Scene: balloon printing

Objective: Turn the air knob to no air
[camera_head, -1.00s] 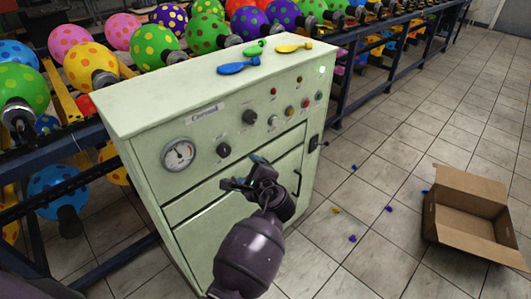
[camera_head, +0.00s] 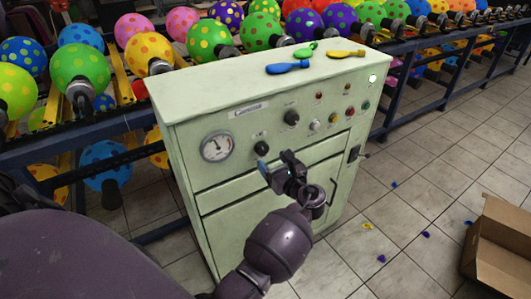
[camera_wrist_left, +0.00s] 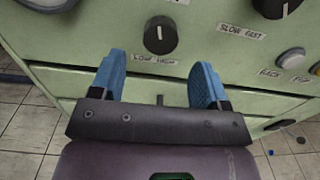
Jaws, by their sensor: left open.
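The air knob (camera_head: 262,148) is a small black dial on the front of the pale green control cabinet (camera_head: 205,185), right of the pressure gauge. In the left wrist view the knob (camera_wrist_left: 160,35) sits above a label reading low and high, with an upright white mark on its face. My left gripper (camera_head: 274,164) is open just below and in front of the knob. In the left wrist view its blue fingers (camera_wrist_left: 158,68) are spread, with the knob ahead between their lines, apart from both. My right gripper is not in view.
The round gauge (camera_head: 217,147) is left. Blue, green and yellow uninflated balloons lie on the cabinet top. An open cardboard box (camera_head: 500,245) stands on the floor at right. Racks of inflated balloons run behind.

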